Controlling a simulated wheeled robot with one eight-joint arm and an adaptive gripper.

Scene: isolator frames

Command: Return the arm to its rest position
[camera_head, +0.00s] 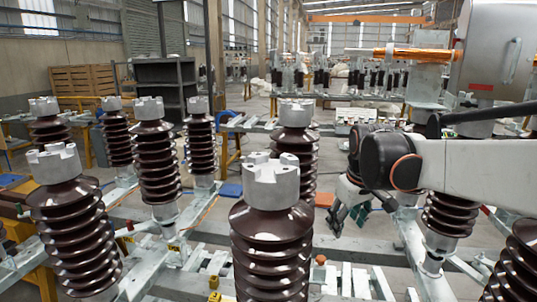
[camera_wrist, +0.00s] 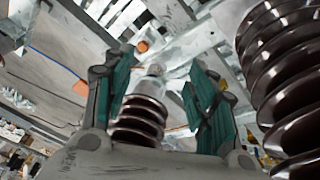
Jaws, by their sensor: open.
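My white arm (camera_head: 470,166) reaches in from the right edge of the head view. My gripper (camera_head: 348,218) hangs from its dark wrist joint, pointing down, right of the front-centre brown ribbed insulator (camera_head: 272,245). In the wrist view my gripper (camera_wrist: 158,68) has its two green-padded fingers spread apart. A brown insulator with a grey cap (camera_wrist: 140,118) shows between them in the picture. I see no contact with it, and cannot tell its distance. Nothing is held.
Several brown insulators stand on pale metal frames, including one at front left (camera_head: 75,235) and one below my arm (camera_head: 449,212). Another insulator (camera_wrist: 290,80) fills the right of the wrist view.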

